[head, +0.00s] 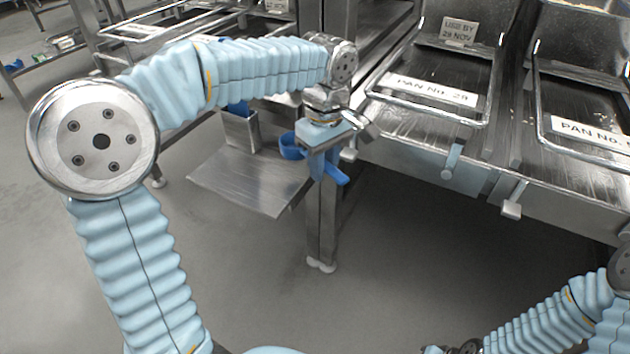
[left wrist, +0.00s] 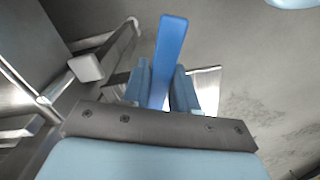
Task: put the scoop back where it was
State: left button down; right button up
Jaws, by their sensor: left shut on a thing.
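My left gripper (head: 325,150) is shut on the blue scoop. It holds the scoop in the air beside the steel side shelf (head: 245,185). The scoop's round bowl (head: 291,147) shows left of the fingers and its handle sticks out to the lower right. In the left wrist view the blue handle (left wrist: 168,50) stands up between the two light-blue fingers of the gripper (left wrist: 160,85); the bowl is hidden there. A narrow steel holder (head: 240,130) stands on the shelf, left of the scoop, with something blue at its top. My right gripper is out of view.
Steel pans labelled with white cards (head: 430,90) sit in the counter at right, with a second labelled pan (head: 590,133) beside them. Knobs (head: 513,200) stick out below the counter edge. A table leg (head: 322,220) stands under the left gripper. The floor in front is clear.

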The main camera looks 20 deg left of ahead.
pick_arm(q)
jog(key=shift+w+a+f+b, duration=0.1)
jog(key=shift+a+f, duration=0.25)
jog(key=shift+f, duration=0.55)
jog(key=shift+a+f+b, duration=0.15)
jog(key=shift+a+f, duration=0.15)
jog(key=shift+f, duration=0.6)
jog(key=shift+w+a+f+b, duration=0.1)
jog(key=shift+a+f, duration=0.25)
jog(key=shift+f, duration=0.55)
jog(key=shift+f, duration=0.2)
jog(key=c, duration=0.9)
grip_release()
jog(key=shift+r, duration=0.1)
notch_tip(320, 180, up, 12)
jog(key=shift+s+r+p, duration=0.1)
jog(key=shift+r+p, duration=0.05)
jog(key=shift+p, duration=0.95)
